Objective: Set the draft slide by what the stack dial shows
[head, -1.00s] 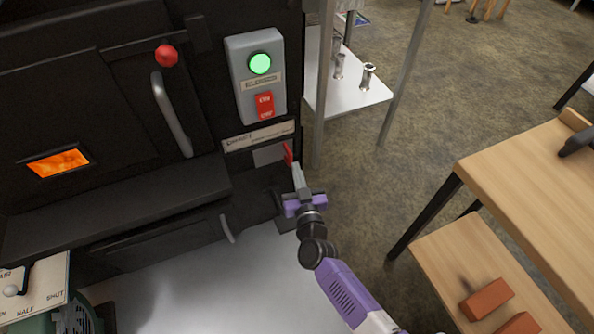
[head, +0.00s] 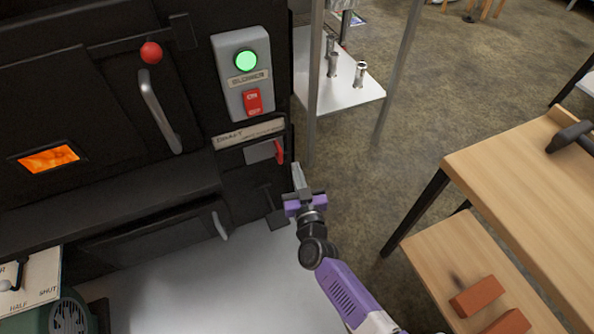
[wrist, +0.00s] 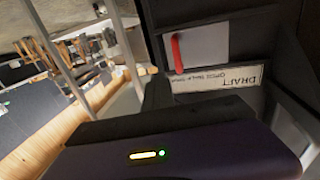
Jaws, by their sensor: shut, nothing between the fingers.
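The draft slide is a pale metal plate (head: 258,152) with a red tab (head: 279,151), low on the black evaporator's right side. The tab stands at the plate's right end, under the right end of the DRAFT label (head: 248,134). In the wrist view the picture is inverted: the red tab (wrist: 177,52) is at the plate's left, and the label (wrist: 215,80) has small lettering that is hard to read. My gripper (head: 297,170) is shut and empty, just right of and below the tab, apart from it. The stack dial is not in view.
A grey blower box (head: 243,72) with a lit green lamp is above the slide. A metal rack (head: 340,95) stands close on the right, and a wooden bench (head: 530,180) is farther right. A lettered board (head: 28,283) is at lower left. Open floor lies between rack and bench.

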